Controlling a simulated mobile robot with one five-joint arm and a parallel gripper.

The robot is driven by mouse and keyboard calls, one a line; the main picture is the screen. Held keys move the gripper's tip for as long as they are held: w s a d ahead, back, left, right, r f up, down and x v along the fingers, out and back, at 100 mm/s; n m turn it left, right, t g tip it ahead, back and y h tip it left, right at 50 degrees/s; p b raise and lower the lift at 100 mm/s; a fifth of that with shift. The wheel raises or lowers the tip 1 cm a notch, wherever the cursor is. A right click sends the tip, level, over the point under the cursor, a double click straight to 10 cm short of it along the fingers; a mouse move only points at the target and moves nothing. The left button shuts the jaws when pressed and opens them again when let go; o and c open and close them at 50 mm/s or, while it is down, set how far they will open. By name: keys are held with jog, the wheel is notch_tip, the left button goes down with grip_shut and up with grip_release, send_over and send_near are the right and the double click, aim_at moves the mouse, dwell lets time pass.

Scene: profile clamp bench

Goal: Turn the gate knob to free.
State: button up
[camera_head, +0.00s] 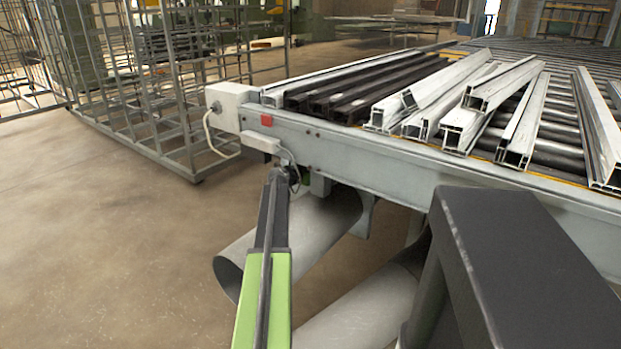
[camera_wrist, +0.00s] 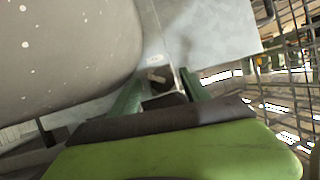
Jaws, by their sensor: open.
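In the wrist view a small dark knob (camera_wrist: 160,77) with a pale bar across its face sits close ahead of my gripper (camera_wrist: 163,88). I take it for the gate knob; its setting marks are too small to read. My gripper's green fingers stand apart, one on each side of the knob. I cannot tell whether they touch it. In the head view my green and black arm reaches to the bench's near left corner. My gripper (camera_head: 284,176) is small there, just below the bench edge, and the knob is hidden.
The grey bench (camera_head: 400,175) carries several aluminium profiles (camera_head: 430,100). Large grey pipes (camera_head: 325,220) lie below. Wire racks (camera_head: 150,100) stand left; the floor (camera_head: 110,240) before them is clear.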

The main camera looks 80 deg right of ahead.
jog(key=c, duration=1.2)
jog(key=shift+s+d, duration=0.1)
jog(key=shift+d, duration=0.15)
jog(key=shift+a, duration=0.2)
